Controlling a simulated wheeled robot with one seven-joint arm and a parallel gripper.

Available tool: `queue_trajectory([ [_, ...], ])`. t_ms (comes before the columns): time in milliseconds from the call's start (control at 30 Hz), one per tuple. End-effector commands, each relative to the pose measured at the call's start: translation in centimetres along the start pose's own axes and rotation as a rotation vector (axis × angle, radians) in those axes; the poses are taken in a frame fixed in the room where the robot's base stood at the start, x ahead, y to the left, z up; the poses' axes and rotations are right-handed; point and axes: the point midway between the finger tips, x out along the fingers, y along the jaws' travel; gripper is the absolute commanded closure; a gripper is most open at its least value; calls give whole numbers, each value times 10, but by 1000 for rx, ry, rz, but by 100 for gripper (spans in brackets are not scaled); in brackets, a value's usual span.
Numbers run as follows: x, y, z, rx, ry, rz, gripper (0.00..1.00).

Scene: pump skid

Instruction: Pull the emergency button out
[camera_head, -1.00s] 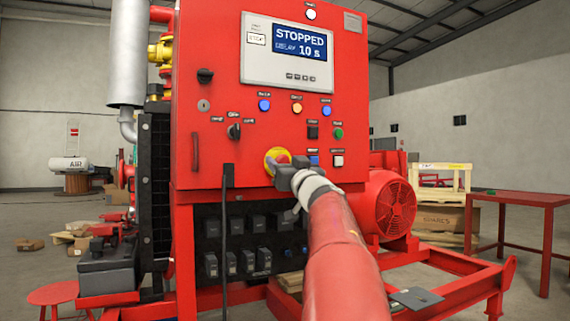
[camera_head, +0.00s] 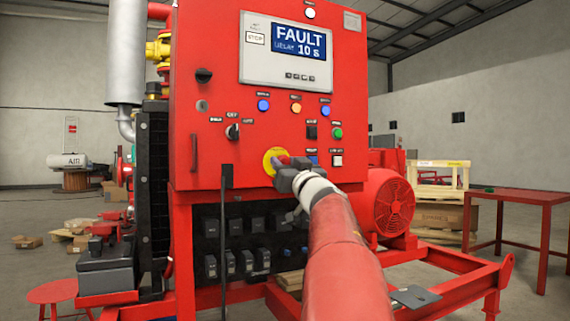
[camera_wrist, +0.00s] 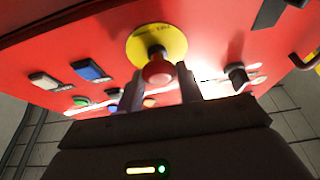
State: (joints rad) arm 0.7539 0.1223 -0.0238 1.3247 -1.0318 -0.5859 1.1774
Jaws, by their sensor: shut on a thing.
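The emergency button is a red mushroom head on a yellow round plate on the front of the red control cabinet. In the head view the yellow plate (camera_head: 270,163) shows, and my gripper (camera_head: 284,168) covers most of the red head. In the wrist view the red button (camera_wrist: 158,70) stands out from its yellow plate (camera_wrist: 143,42) with a dark stem showing between them. The two fingers of my gripper (camera_wrist: 162,92) are on either side of the red head and shut on it.
Blue, orange and green buttons and dark selector knobs sit around the emergency button on the cabinet (camera_head: 215,100). A red motor (camera_head: 390,208) and a red table (camera_head: 515,196) stand to the right.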

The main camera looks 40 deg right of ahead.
Motion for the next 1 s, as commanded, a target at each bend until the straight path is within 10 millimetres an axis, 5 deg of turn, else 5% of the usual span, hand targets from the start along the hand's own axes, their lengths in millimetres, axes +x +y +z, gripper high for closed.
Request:
queue_trajectory([
  [167, -1, 0, 1, -1, -1, 0, 43],
  [467, -2, 0, 1, 0, 0, 0, 43],
  [1000, -75, 0, 1, 0, 0, -1, 43],
])
